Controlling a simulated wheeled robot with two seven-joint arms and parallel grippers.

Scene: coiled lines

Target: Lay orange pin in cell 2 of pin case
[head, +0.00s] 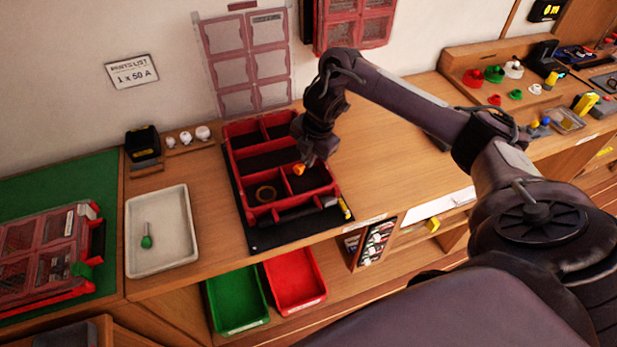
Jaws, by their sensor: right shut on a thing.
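The pin case (230,167) is a red open tray with several dark-lined cells, on a black mat on the wooden bench. My right gripper (305,160) is over the right side of the case, pointing down. It is shut on the small orange pin (299,169), whose orange end shows below the fingers. The pin is above or inside the near right cell; I cannot tell whether it touches the floor. Cell numbers are not readable. My left gripper is not in view.
A clear lid (246,65) with several windows stands up behind the case. A pale tray (161,268) with a green-tipped tool (146,241) is to the left. Green (238,328) and red (296,306) bins sit below the front edge. Bench right of the case is clear.

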